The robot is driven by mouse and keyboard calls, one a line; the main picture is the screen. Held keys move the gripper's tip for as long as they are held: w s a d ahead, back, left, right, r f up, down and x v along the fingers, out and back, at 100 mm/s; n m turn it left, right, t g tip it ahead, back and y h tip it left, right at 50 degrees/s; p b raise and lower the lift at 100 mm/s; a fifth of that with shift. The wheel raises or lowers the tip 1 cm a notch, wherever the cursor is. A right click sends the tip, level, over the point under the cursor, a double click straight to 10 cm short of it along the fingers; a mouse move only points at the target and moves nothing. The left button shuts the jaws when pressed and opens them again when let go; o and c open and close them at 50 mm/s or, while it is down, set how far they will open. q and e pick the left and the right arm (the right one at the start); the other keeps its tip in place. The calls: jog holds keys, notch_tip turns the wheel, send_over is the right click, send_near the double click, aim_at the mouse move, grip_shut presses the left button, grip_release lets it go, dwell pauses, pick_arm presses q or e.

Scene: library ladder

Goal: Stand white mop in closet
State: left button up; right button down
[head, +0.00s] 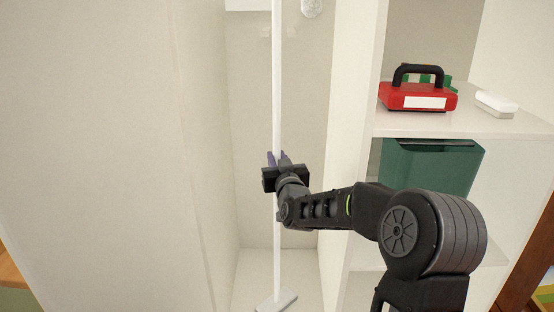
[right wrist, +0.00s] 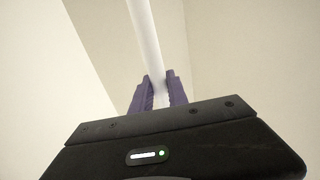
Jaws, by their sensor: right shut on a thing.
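The white mop (head: 277,90) stands near upright inside the narrow left compartment of the closet (head: 240,140). Its flat head (head: 276,301) is at the bottom, over the compartment floor; I cannot tell whether it touches the floor. My right gripper (head: 277,158) is shut on the mop's handle about halfway up the head view. In the right wrist view the purple fingers sit on both sides of the white handle (right wrist: 145,35). My left gripper is not in view.
A tall cream panel (head: 110,130) stands on the left. On the right, a shelf (head: 450,124) holds a red toolbox (head: 418,97) and a white item (head: 496,103). A green bin (head: 430,175) sits below. A divider (head: 350,90) separates the shelves from the mop compartment.

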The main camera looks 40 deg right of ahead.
jog(key=c, duration=1.5)
grip_release()
jog(key=shift+r, duration=0.15)
jog(key=o, duration=0.3)
jog(key=p+v, duration=0.1)
jog(key=v, duration=0.6)
jog(key=shift+s+a+p, duration=0.25)
jog(key=shift+s+p, duration=0.1)
jog(key=shift+p, duration=0.05)
